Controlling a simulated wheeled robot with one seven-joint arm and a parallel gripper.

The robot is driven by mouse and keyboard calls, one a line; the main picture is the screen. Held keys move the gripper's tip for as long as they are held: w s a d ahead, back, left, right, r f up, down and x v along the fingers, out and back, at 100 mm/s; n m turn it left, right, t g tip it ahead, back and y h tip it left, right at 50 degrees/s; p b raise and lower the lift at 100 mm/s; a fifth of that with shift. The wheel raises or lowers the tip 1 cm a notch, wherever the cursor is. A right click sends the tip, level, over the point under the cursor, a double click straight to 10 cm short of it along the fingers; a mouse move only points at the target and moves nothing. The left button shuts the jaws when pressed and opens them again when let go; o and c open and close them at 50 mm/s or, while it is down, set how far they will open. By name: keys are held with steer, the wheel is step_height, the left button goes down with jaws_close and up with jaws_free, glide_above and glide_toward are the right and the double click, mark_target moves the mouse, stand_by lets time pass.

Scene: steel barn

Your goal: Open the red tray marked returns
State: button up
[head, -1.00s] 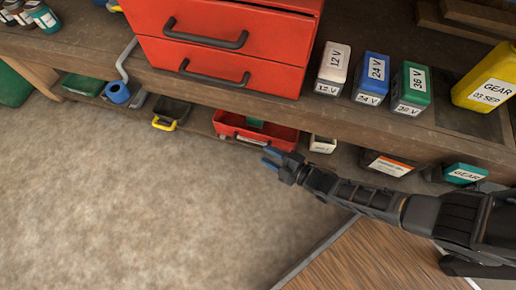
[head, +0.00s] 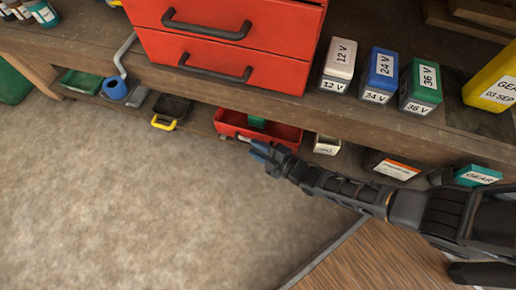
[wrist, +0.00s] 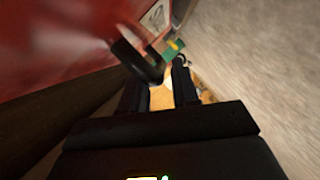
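The red tray (head: 288,133) sits on the low shelf under the bench in the head view, its top open, with a green item inside. In the wrist view its red front (wrist: 60,40) fills the upper left, with a black handle (wrist: 127,55) and part of a white label (wrist: 156,16) whose words are unreadable. My gripper (head: 257,152) is just in front of the tray in the head view. In the wrist view my gripper (wrist: 160,82) has its fingers apart, close to the handle. I cannot tell whether the handle is between them or touching.
A dark bin with a yellow handle (head: 163,125) sits left of the tray, and a small white box (head: 326,145) sits right. A red drawer cabinet (head: 220,75) stands on the bench (head: 300,103) above. The floor (head: 130,210) in front is clear.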

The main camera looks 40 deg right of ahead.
jaws_close()
steer(key=shift+s, duration=0.1)
stand_by(0.3)
